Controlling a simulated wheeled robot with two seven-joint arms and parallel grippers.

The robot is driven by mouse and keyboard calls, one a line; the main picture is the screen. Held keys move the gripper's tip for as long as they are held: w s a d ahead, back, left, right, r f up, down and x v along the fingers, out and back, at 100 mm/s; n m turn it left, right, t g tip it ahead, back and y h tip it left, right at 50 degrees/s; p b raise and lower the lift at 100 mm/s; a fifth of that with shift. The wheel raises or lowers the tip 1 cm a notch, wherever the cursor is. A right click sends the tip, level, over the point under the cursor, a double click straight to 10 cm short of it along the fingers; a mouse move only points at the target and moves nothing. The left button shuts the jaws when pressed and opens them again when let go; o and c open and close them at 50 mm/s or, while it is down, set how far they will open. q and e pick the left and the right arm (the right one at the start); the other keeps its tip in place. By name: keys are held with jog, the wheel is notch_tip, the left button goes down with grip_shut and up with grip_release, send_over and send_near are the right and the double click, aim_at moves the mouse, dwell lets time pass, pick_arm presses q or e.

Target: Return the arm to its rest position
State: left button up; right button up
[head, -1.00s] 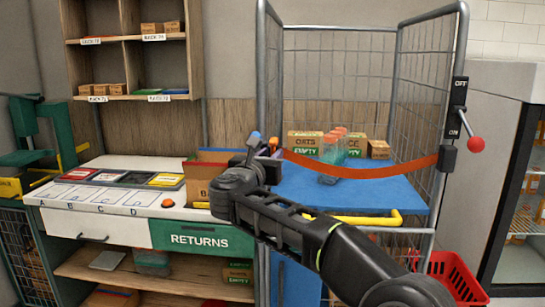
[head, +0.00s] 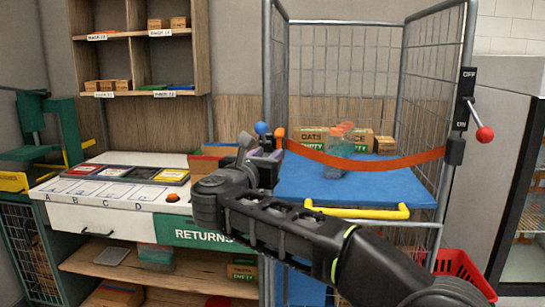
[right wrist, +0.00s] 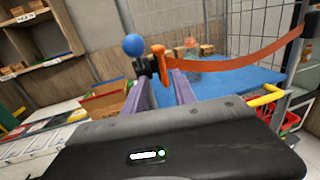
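My right arm (head: 290,222) reaches in from the lower right of the head view, across the front of a wire cage. My right gripper (head: 262,160) is near the cage's left front post. In the right wrist view its two purple fingers (right wrist: 161,88) stand apart, with nothing visible held between them. A blue ball (right wrist: 133,45) and the orange end of a strap (right wrist: 158,50) show just beyond the fingertips; the fingers look apart from them. My left gripper is not in view.
An orange strap (head: 370,160) spans the cage front above a blue platform (head: 300,182) with a yellow handle (head: 360,212). Bottles (head: 338,150) and boxes stand on the platform. A returns counter (head: 110,215) is left, a red-knobbed lever (head: 484,134) right, a red basket (head: 455,268) low right.

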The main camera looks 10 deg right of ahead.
jog(key=shift+s+a, duration=0.2)
jog(key=shift+s, duration=0.05)
